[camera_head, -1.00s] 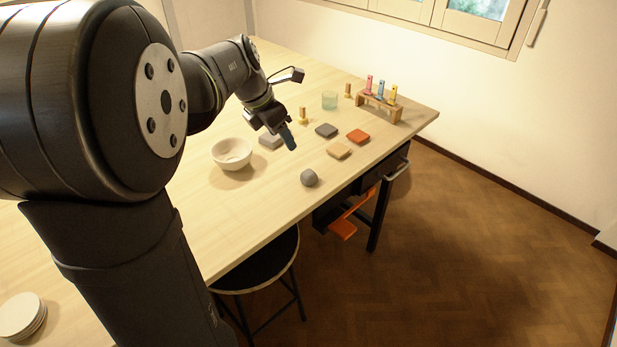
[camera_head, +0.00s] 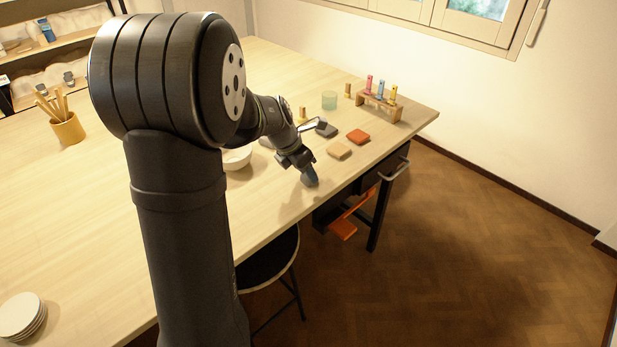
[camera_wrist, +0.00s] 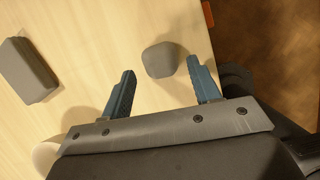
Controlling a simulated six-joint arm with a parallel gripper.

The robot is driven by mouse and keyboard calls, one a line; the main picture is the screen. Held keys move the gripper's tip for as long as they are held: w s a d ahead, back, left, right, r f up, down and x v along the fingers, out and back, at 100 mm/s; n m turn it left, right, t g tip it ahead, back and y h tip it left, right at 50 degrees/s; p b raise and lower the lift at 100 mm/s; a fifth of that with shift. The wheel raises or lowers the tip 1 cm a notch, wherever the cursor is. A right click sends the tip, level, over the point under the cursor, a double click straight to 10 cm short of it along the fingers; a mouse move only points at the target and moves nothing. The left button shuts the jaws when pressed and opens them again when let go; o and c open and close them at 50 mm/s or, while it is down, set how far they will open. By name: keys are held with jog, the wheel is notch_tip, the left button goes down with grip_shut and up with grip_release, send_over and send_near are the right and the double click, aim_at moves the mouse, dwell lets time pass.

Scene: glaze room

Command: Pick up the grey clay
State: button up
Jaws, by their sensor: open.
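The grey clay (camera_wrist: 162,60) is a small rounded lump on the table.
A white bowl (camera_head: 238,158) is partly behind my arm. The table's edge (camera_wrist: 207,14) is close to the clay.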

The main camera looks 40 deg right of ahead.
jog(key=shift+x, duration=1.25)
jog(key=c, duration=1.1)
jog(key=shift+r, duration=0.1)
